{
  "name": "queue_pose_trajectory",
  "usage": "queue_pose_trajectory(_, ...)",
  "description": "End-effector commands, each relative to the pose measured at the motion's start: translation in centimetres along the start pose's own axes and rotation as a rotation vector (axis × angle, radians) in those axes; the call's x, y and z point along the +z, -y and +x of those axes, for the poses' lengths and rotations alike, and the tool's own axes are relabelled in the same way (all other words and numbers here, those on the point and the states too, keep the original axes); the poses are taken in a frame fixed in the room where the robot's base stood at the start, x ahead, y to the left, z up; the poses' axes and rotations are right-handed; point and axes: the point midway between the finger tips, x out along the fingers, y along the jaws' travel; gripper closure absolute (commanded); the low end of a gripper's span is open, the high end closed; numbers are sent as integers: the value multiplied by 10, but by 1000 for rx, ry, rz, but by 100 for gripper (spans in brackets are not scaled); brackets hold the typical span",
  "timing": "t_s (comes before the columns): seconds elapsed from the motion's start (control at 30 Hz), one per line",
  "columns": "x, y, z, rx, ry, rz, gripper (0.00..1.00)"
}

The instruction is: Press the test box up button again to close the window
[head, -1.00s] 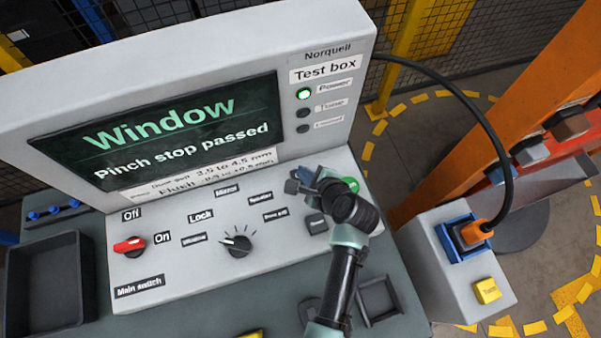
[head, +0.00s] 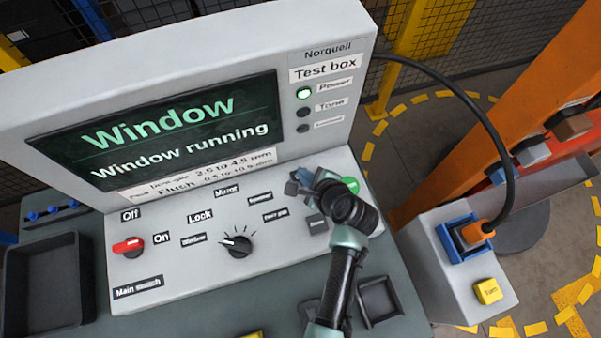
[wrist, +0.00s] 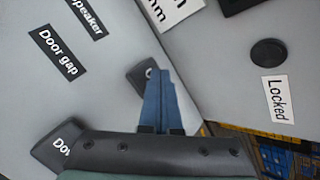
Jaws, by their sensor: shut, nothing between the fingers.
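The test box (head: 190,50) has a screen (head: 165,130) reading "Window" and "Window running". My gripper (head: 302,180) is shut and empty over the right part of its sloped panel. In the wrist view, my blue fingertips (wrist: 157,85) are at a dark square button with a white mark, the up button (wrist: 136,77), and overlap its right side. They look to be on it or just over it; I cannot tell if it is pushed in. The down button (wrist: 62,148) is partly hidden by my gripper there, and also shows in the head view (head: 317,224).
The rotary knob (head: 238,245) and red main switch (head: 129,246) are to the left. A black cable (head: 480,105) arcs right to an orange plug (head: 474,234) beside a yellow button (head: 488,291).

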Motion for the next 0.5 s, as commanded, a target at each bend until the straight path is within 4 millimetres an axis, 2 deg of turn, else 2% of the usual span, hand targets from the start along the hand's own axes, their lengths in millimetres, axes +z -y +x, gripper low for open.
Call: queue_pose_trajectory(0.5, 9, 9, -13, 1, -1, 0, 100)
